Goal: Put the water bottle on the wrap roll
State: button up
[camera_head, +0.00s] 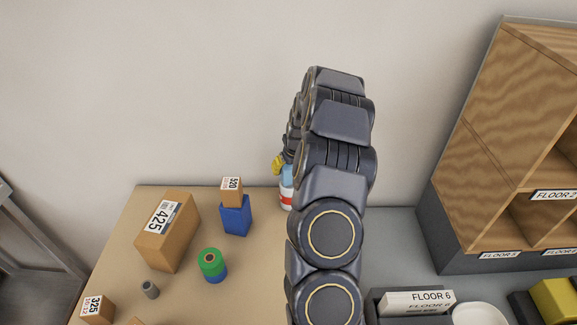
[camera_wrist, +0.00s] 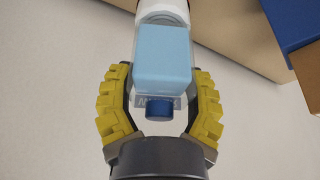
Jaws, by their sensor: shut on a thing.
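The water bottle (camera_head: 287,197) has a light blue body with a white and red band. It is at the back of the tan table, partly hidden behind my arm. My gripper (camera_head: 279,163) is at its top, with one yellow finger showing. In the wrist view the bottle (camera_wrist: 163,62) lies between the yellow fingers of my gripper (camera_wrist: 160,85), its dark blue cap toward the palm. My gripper is shut on it. I cannot tell if the bottle touches the table. The likely wrap roll is a green roll (camera_head: 211,261) with a blue lower part, standing left of my arm.
A blue box (camera_head: 236,220) carries a small carton (camera_head: 232,191) between the roll and the bottle. A large carton (camera_head: 165,235) stands left of the roll. A small grey cylinder (camera_head: 150,289) and another carton (camera_head: 97,308) are nearer. A wooden shelf (camera_head: 520,130) stands right.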

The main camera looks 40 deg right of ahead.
jog(key=shift+f, duration=0.1)
jog(key=o, duration=1.2)
jog(key=shift+c, duration=0.2)
jog(key=v, duration=1.2)
jog(key=s+a+r+n+g+y, duration=0.1)
jog(key=s+a+r+n, duration=0.15)
jog(key=a, duration=0.85)
jog(key=s+a+r+n+g+y, duration=0.1)
jog(key=s+a+r, duration=0.2)
jog(key=a, duration=0.7)
jog(key=s+a+g, duration=0.2)
jog(key=s+a, duration=0.3)
jog(key=s, duration=0.5)
jog(key=s+a+r+n+g, duration=0.1)
jog(key=s+a, duration=0.5)
jog(key=s, duration=0.3)
jog(key=shift+s+g, duration=0.35)
jog(key=shift+g, duration=0.05)
